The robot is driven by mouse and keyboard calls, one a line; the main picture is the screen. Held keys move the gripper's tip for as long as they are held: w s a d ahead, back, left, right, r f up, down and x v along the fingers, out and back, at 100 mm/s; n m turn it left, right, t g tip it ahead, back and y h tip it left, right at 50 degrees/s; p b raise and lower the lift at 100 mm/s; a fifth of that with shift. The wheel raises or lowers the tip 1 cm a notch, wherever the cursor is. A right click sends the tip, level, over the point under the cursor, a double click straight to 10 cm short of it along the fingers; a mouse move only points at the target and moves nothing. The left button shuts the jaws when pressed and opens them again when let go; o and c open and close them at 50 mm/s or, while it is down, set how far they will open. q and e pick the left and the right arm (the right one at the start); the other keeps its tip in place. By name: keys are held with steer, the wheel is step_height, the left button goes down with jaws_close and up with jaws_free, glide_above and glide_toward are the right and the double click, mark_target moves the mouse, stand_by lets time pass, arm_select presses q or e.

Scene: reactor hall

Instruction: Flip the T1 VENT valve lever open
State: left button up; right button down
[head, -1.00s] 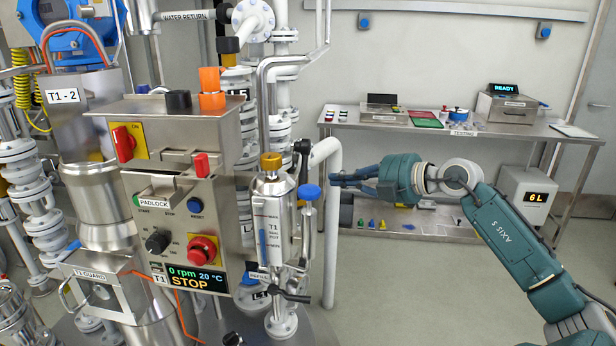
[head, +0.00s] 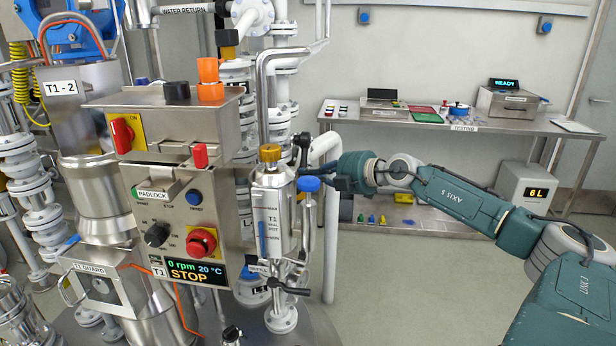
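The T1 pot (head: 268,215) is a steel cylinder with a brass cap (head: 270,153) on top, mounted right of the control box. A black lever handle (head: 302,147) stands upright on the pipework behind the pot's top right; I cannot read a VENT label on it. A blue cap (head: 308,184) sits just below it, and a black lever (head: 290,289) lies lower down by the REFILL label. My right gripper (head: 335,178) is just right of the blue cap and black handle. Its fingers point left and partly overlap in view; contact and opening are unclear. My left gripper is out of view.
The control box (head: 110,190) with red and blue buttons and a STOP display (head: 188,272) stands left of the pot. A white vertical pipe (head: 329,240) runs close behind my gripper. A steel testing bench (head: 350,123) stands along the back wall.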

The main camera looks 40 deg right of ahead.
steer(key=shift+w+d+f, duration=0.25)
steer(key=shift+w, duration=0.2)
stand_by(0.4)
